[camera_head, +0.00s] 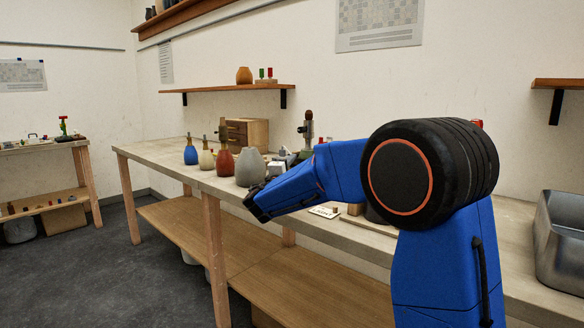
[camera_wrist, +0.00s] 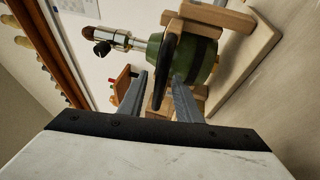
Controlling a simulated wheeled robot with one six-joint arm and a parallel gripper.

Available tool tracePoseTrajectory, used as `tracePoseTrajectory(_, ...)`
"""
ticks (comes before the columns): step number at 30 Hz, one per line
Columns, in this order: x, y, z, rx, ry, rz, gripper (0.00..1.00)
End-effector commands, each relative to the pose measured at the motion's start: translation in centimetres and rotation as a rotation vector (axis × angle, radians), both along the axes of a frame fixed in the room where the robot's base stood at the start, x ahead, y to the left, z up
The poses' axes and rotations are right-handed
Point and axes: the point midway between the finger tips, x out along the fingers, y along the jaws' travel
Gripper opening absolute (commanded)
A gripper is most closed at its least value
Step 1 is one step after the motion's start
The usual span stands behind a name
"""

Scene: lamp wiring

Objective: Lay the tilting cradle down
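In the wrist view, a dark green rounded lamp body (camera_wrist: 203,62) with a brass and chrome stem (camera_wrist: 122,40) sits in the wooden tilting cradle (camera_wrist: 225,17). A black ring or band lies across the lamp body's near side. The view is rolled, so I cannot tell the cradle's true angle. My gripper (camera_wrist: 160,76) is open, its grey fingers apart, pointing toward the cradle and lamp. I cannot tell whether a finger touches the wood. In the head view, the upright stem (camera_head: 308,128) shows behind my blue arm; the cradle is mostly hidden. My gripper (camera_head: 256,203) is near the bench's front edge.
Blue, cream, red-brown and grey vases (camera_head: 250,168) stand on the bench (camera_head: 150,152) left of the lamp. A wooden drawer box (camera_head: 247,132) is behind them. A metal bin (camera_head: 562,240) is at right. A small red-and-green-topped holder (camera_wrist: 127,80) shows near my left finger.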

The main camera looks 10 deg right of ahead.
Motion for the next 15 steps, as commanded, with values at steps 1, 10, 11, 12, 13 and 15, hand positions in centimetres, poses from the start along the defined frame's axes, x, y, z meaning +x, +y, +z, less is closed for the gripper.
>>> tracePoseTrajectory(1,0.0,0.0,0.0,0.0,0.0,0.0,0.31)
tracePoseTrajectory(10,-0.01,0.02,-0.02,0.0,0.0,0.0,0.0)
tracePoseTrajectory(11,-0.01,0.02,-0.02,0.0,0.0,0.0,0.0)
tracePoseTrajectory(12,-0.01,0.01,-0.03,0.0,0.0,0.0,0.0)
tracePoseTrajectory(13,-0.01,0.01,-0.02,0.001,0.001,0.0,0.0)
tracePoseTrajectory(15,-0.02,0.01,0.0,0.002,0.001,0.0,0.0)
